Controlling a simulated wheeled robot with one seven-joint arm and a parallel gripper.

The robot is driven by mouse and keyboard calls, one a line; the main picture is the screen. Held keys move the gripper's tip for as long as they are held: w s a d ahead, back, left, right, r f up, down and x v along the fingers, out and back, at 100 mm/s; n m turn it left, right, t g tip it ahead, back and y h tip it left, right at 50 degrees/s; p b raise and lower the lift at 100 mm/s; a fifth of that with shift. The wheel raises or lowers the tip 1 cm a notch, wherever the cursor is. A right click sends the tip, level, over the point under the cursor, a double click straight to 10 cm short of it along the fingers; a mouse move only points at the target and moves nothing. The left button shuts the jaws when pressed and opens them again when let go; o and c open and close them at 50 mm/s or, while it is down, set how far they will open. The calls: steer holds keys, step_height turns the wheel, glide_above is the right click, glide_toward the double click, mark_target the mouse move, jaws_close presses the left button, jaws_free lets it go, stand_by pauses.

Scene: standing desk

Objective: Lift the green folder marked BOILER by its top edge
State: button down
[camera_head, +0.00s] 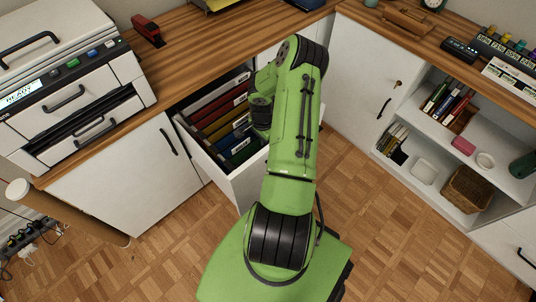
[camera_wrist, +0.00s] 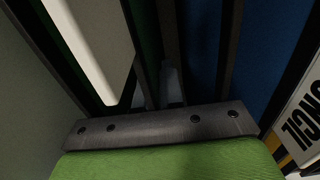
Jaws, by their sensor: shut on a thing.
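The open drawer (camera_head: 204,158) holds a row of hanging folders. A dark green folder (camera_head: 246,153) is at its near end, beside a blue folder (camera_head: 222,139). In the head view my arm hides my gripper and the drawer's right part. In the wrist view my gripper (camera_wrist: 166,75) is down among the folders, its jaws shut on a dark green folder (camera_wrist: 148,30). A pale tab at left shows no readable lettering. The blue folder (camera_wrist: 265,50) is to the right, with a label ending in "NCIL". The word BOILER is not readable, and the grip itself is dark.
Red, brown and yellow folders fill the drawer's back. A printer (camera_head: 65,85) and a red stapler (camera_head: 147,30) are on the wooden desktop (camera_head: 195,50) above. A shelf unit (camera_head: 445,150) stands at right. The parquet floor (camera_head: 160,255) is clear in front.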

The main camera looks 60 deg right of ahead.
stand_by(0.8)
step_height(320, 180, up, 28)
steer(key=p, duration=0.8)
steer(key=shift+r, duration=0.1)
